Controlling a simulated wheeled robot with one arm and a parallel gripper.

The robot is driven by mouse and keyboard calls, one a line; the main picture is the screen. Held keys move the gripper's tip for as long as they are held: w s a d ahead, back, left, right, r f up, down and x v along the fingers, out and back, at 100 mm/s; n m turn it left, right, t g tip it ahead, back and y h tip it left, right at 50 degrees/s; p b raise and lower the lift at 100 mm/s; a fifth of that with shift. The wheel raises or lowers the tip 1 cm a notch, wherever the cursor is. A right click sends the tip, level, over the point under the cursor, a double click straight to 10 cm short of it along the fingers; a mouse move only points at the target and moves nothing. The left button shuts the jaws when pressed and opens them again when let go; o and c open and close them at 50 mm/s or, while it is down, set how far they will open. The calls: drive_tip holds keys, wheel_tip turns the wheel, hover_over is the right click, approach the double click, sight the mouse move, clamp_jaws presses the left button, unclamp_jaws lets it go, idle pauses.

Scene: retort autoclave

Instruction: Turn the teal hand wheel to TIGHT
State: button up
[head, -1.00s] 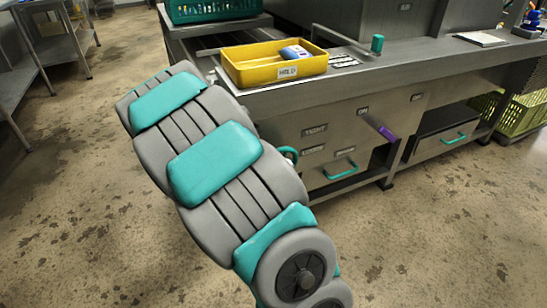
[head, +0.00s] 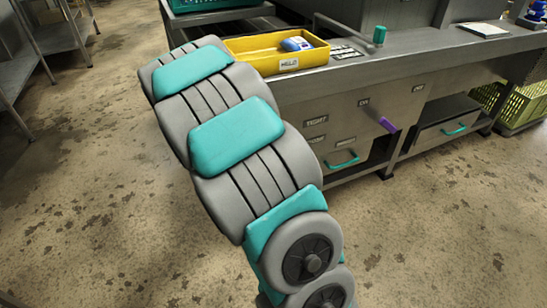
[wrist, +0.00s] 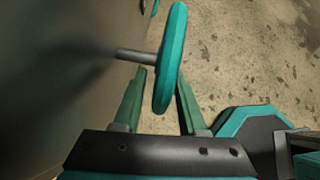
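The teal hand wheel (wrist: 171,60) shows nearly edge-on in the wrist view, on a grey shaft (wrist: 133,54) coming from the panel at left. My gripper (wrist: 161,76) has its two green fingers on either side of the wheel's lower rim. A gap shows between the left finger and the rim; the right finger is very close to it, and I cannot tell if it touches. In the head view my arm hides the wheel and gripper. The TIGHT label (head: 316,121) shows on the front panel, with another small label (head: 316,140) below it.
A purple lever (head: 388,124) sits right of the labels. Below is a drawer with a teal handle (head: 342,162). The floor in front is clear.

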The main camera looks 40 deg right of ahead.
drive_tip(key=shift+o, duration=0.4)
drive_tip(key=shift+a, duration=0.1)
drive_tip(key=shift+a+r, duration=0.15)
drive_tip(key=shift+r, duration=0.05)
drive_tip(key=w+a+b, duration=0.1)
drive_tip(key=a, duration=1.1)
drive_tip(key=shift+a+r, duration=0.15)
drive_tip(key=shift+r, duration=0.05)
